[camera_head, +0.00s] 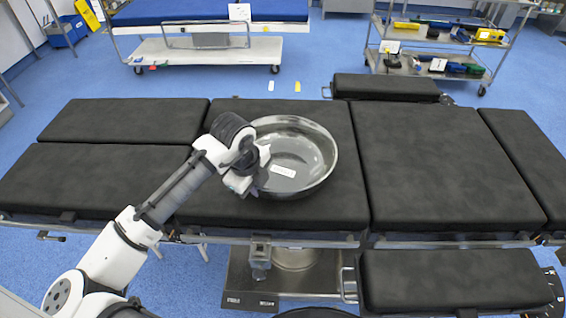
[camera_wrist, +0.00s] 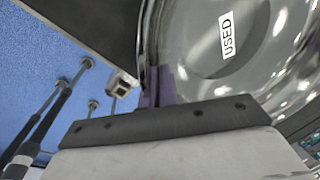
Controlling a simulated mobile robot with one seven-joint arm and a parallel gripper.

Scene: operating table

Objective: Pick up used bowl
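The used bowl (camera_head: 312,178) is a wide, shiny metal bowl on the black operating table, left of the picture's middle. A white label inside it reads "USED" in the wrist view, where the bowl (camera_wrist: 275,75) fills the upper right. My gripper (camera_head: 257,186) is at the bowl's left front wall. In the wrist view my gripper (camera_wrist: 157,92) has its narrow fingers close together with the bowl's wall between them. The finger tips are partly hidden. I cannot tell whether the bowl is lifted at all.
The black table pads (camera_head: 440,165) to the right of the bowl are clear. A trolley with coloured boxes (camera_head: 440,48) stands at the back right, and a blue-topped cart (camera_head: 205,12) at the back left. Blue floor lies between them and the table.

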